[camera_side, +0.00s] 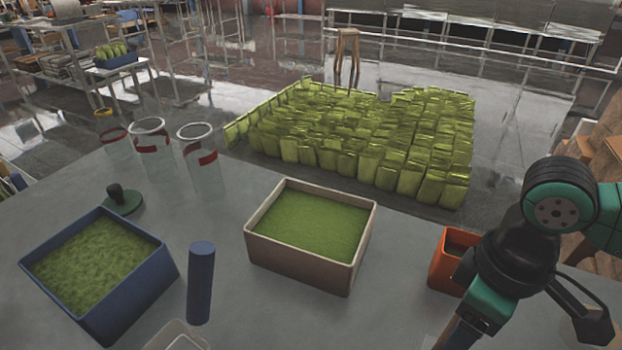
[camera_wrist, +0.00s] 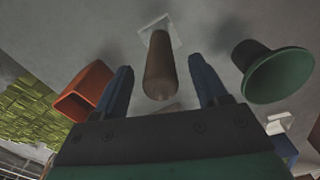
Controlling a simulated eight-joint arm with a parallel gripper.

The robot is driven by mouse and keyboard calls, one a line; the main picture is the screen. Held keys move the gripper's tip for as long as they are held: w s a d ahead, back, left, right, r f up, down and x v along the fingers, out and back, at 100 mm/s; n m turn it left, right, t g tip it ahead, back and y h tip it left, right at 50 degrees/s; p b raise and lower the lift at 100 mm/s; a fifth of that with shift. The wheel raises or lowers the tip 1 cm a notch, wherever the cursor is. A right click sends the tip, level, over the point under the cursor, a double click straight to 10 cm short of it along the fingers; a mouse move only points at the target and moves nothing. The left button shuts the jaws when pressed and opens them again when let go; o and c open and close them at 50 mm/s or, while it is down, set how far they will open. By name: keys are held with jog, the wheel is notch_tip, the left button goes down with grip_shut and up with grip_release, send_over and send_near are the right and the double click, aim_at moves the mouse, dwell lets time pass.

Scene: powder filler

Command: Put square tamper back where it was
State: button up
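In the wrist view a brown, round-ended handle (camera_wrist: 159,70) stands on a pale square plate (camera_wrist: 157,28); this looks like the square tamper. My gripper (camera_wrist: 160,80) is open, its two blue fingers spread on either side of the handle with a gap at each side. In the side view my gripper (camera_side: 452,332) is at the lower right, its fingertips cut off by the frame edge. The tamper is mostly out of that view. I cannot tell how deep the handle sits between the fingers.
An orange box (camera_side: 443,262) stands left of my gripper, also in the wrist view (camera_wrist: 82,92). A green, wide-rimmed piece (camera_wrist: 278,75) is on the right. A beige box (camera_side: 300,270) and blue box (camera_side: 135,295) hold green powder. A blue cylinder (camera_side: 201,285) stands between them.

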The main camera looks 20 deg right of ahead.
notch_tip(320, 180, up, 12)
jog(key=w+d+f+m+t, duration=0.5)
jog(key=w+d+f+t, duration=0.2)
jog(key=d, duration=0.5)
jog(key=shift+w+f, duration=0.15)
jog(key=shift+w, duration=1)
